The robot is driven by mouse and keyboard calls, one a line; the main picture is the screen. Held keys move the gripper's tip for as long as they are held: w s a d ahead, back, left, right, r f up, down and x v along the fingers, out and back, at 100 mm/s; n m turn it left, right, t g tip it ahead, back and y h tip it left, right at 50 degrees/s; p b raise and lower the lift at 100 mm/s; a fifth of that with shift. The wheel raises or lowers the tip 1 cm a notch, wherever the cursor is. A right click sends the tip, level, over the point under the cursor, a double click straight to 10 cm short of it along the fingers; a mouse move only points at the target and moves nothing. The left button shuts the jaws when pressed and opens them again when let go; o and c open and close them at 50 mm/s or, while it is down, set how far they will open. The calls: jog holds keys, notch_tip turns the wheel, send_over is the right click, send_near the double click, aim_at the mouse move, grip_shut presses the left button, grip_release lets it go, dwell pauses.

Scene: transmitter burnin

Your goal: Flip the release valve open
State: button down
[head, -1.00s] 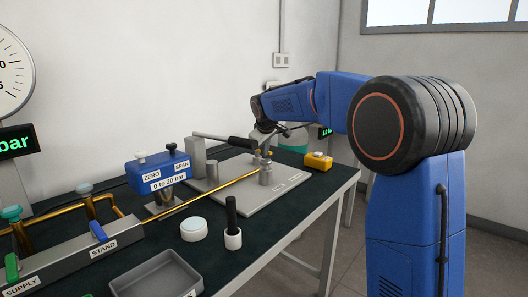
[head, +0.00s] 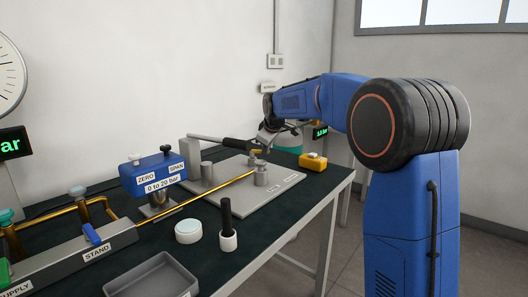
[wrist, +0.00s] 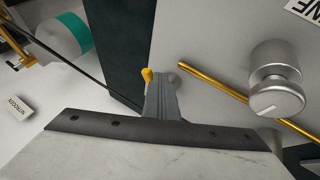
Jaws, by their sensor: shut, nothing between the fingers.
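The release valve appears as a small yellow lever (head: 258,152) at the right end of the hand pump, above its grey base plate (head: 255,200). My gripper (head: 266,138) is just above and beside it, pointing down. In the wrist view, my shut gripper fingers (wrist: 160,85) hold nothing. The yellow lever tip (wrist: 147,75) shows right at their ends; I cannot tell whether they touch it. The fingers hide the rest of the valve.
The pump's black handle (head: 240,144) lies close to my gripper. A brass pipe (head: 210,195) runs to a silver fitting (head: 261,174), also in the wrist view (wrist: 276,78). A yellow box (head: 313,161) sits right of the plate.

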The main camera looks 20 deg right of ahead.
jog(key=shift+w+d+n, duration=0.2)
jog(key=shift+d+n, duration=0.1)
jog(key=shift+d, duration=0.1)
jog(key=shift+w+d+n+y, duration=0.3)
jog(key=shift+n+y, duration=0.2)
jog(key=shift+n, duration=0.1)
jog(key=shift+w+d+n+y, duration=0.2)
jog(key=shift+w+n+y, duration=0.1)
jog(key=shift+n+y, duration=0.25)
jog(key=w+n+y, duration=0.1)
jog(key=d+n+g, duration=0.1)
jog(key=n, duration=0.1)
jog(key=shift+w+y, duration=0.35)
jog(key=shift+w, duration=0.05)
jog(key=w+n+g+y, duration=0.1)
jog(key=n, duration=0.1)
jog(key=w+n+g+y, duration=0.1)
jog(key=w+n, duration=0.1)
jog(key=n, duration=0.1)
jog(key=shift+d, duration=0.2)
jog(key=shift+w+a, duration=0.1)
jog(key=shift+w, duration=0.2)
jog(key=shift+w+r, duration=0.2)
jog(key=shift+s, duration=0.15)
